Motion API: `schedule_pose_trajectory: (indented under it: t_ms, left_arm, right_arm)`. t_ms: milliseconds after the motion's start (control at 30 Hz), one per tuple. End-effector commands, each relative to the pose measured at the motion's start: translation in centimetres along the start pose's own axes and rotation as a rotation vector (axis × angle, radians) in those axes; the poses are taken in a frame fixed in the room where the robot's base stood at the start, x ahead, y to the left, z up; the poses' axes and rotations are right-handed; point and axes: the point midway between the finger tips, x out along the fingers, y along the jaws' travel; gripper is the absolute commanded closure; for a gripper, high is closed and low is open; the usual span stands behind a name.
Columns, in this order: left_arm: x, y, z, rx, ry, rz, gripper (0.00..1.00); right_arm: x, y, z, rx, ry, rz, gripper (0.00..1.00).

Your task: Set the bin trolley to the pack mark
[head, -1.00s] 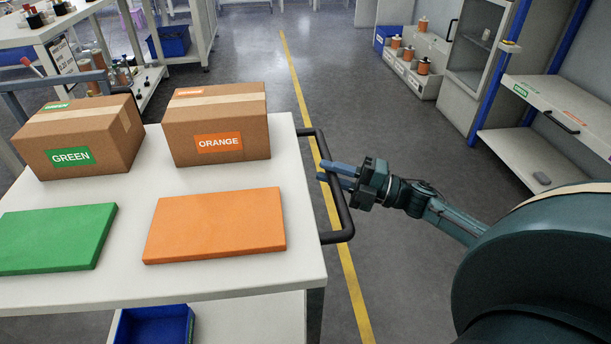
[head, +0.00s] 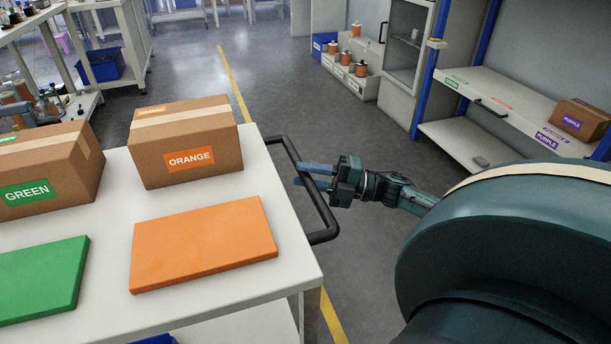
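The white trolley (head: 205,305) stands at the lower left, with a black handle (head: 322,212) on its right side. It carries a box labelled GREEN (head: 80,178), a box labelled ORANGE (head: 215,130), a green slab (head: 40,278) and an orange slab (head: 203,245). Part of a blue bin (head: 153,340) shows below its top. My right gripper (head: 297,174) is at the handle, its two fingers reaching across the bar, and appears shut on it. My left gripper is not in view. I cannot make out a pack mark.
A yellow floor line (head: 232,80) runs past the trolley and under its right side. A wall shelf (head: 470,90) with a PURPLE box (head: 580,125) stands at the right. Racks stand at the left. Grey floor (head: 300,100) ahead is clear.

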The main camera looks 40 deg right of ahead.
Motion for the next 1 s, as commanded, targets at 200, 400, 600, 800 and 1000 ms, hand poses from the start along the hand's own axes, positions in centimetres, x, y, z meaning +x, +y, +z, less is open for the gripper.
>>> schedule_pose_trajectory:
  t_ms: [200,400,600,800,1000]
  left_arm:
    - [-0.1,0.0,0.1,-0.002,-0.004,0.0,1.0]
    - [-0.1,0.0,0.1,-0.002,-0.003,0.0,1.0]
    - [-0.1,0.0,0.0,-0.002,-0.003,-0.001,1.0]
    - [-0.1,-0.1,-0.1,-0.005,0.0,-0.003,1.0]
    - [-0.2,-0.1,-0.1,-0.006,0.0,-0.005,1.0]
  right_arm:
    - [0.1,0.0,-0.1,0.0,0.003,0.001,0.59]
    - [0.2,0.0,-0.2,0.0,0.004,0.002,0.59]
    - [-1.6,-0.1,-0.1,0.002,0.002,-0.001,0.59]
    - [-5.9,-0.2,-0.1,0.003,0.0,-0.003,0.59]
    - [-10.2,-0.1,-0.1,0.001,0.0,-0.001,0.59]
